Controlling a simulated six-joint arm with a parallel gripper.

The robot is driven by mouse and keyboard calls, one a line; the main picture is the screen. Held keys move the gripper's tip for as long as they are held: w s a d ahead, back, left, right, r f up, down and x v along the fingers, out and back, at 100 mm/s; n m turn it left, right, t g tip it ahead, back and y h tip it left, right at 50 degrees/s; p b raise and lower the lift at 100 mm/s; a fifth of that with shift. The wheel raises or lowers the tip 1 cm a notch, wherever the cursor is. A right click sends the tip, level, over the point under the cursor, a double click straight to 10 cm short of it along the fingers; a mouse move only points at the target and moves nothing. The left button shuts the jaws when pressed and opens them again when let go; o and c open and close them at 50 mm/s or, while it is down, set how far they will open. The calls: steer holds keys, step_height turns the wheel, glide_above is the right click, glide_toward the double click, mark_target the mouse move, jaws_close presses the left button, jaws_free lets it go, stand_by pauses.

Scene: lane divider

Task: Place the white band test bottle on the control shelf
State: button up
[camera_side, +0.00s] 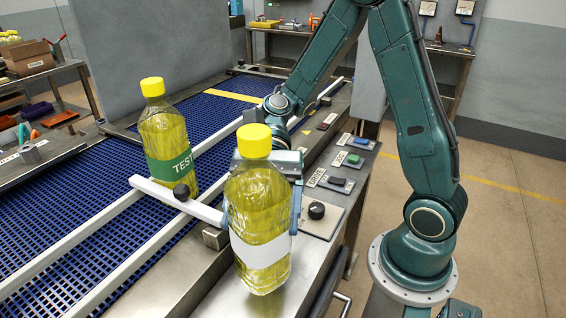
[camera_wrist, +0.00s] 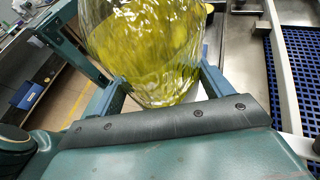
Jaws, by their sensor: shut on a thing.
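The yellow bottle with the white band (camera_side: 262,252) and yellow cap is upright at the front. My gripper (camera_side: 262,200) is shut on its middle, with one finger on each side. The bottle's base is over the bare metal of the control shelf (camera_side: 222,298); I cannot tell whether it touches. In the wrist view the clear yellow bottle (camera_wrist: 145,45) fills the space between the fingers of my gripper (camera_wrist: 160,88); its band is mostly hidden there. A second yellow bottle with a green TEST band (camera_side: 180,165) stands on the blue conveyor.
A white divider arm (camera_side: 158,191) with a black knob crosses the lane beside the green-band bottle. White rails (camera_side: 110,275) run along the blue belt (camera_side: 40,225). A black dial (camera_side: 317,211) and labelled switches (camera_side: 338,181) sit right of the held bottle.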

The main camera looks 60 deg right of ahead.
steer(key=shift+s+d, duration=0.1)
steer(key=shift+d, duration=0.05)
steer(key=shift+f, duration=2.6)
steer(key=o, duration=1.6)
steer(key=v, duration=0.7)
steer(key=shift+d, duration=0.2)
